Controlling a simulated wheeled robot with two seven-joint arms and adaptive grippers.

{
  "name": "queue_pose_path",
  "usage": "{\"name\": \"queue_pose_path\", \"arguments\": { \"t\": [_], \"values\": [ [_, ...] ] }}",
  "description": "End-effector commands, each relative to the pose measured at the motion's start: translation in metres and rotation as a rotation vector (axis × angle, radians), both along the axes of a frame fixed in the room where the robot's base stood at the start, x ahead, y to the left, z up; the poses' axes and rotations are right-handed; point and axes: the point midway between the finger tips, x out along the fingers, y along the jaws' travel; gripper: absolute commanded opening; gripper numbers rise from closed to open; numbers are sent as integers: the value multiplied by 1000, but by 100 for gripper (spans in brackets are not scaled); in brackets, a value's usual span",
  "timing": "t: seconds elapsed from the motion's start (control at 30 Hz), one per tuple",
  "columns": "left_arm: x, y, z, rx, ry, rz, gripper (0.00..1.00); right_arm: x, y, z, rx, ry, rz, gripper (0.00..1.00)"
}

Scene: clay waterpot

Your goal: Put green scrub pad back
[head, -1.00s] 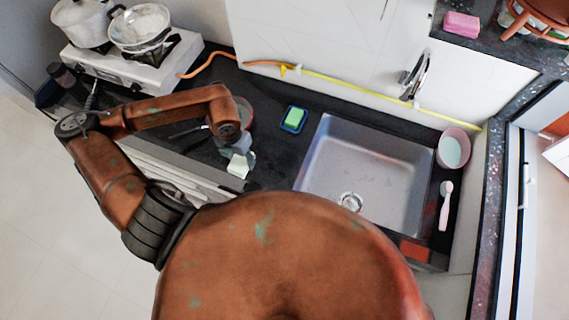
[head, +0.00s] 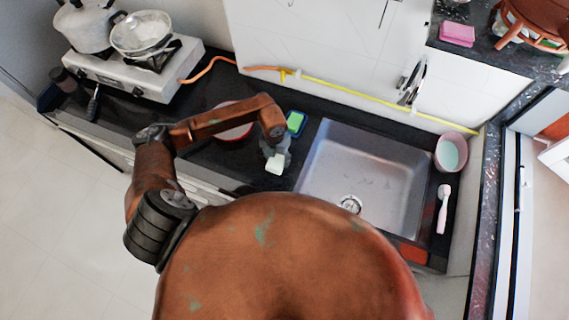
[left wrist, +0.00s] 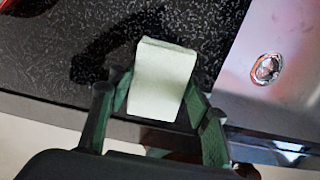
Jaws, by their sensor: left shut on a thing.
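My left gripper (head: 274,156) is shut on a pale greenish-white pad (head: 275,164). It holds the pad over the dark counter, just left of the sink. In the left wrist view the pad (left wrist: 162,80) sits between the two dark green fingers (left wrist: 158,108), with its broad face toward the camera. A bright green pad (head: 295,121) lies in a blue holder (head: 302,128) on the counter behind my left gripper, and my arm partly covers it. My right gripper is not in view.
The steel sink (head: 362,185) is right of my left gripper. A red-rimmed pan (head: 233,128) stands left behind my arm. A pink bowl (head: 452,152) and pink brush (head: 444,208) lie right of the sink. A stove (head: 135,70) with pots is at far left.

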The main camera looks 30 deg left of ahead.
Motion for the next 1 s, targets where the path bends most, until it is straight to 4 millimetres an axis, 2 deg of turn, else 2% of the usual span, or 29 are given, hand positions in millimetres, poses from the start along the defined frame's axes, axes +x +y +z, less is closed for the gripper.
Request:
{"name": "queue_pose_path", "arguments": {
  "t": [0.23, 0.67, 0.7, 0.93, 1.0],
  "values": [
    [1, -2, -30, -1, 2, 1, 23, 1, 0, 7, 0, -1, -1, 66],
    [2, -2, -39, -1, 1, 0, 23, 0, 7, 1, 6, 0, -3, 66],
    [2, -2, -39, -1, 1, 0, 47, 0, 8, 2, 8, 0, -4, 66],
    [2, -1, -38, -1, 0, 0, 63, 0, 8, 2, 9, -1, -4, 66],
    [2, -1, -38, -1, 0, 0, 63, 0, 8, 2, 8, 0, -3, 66]
  ]
}}
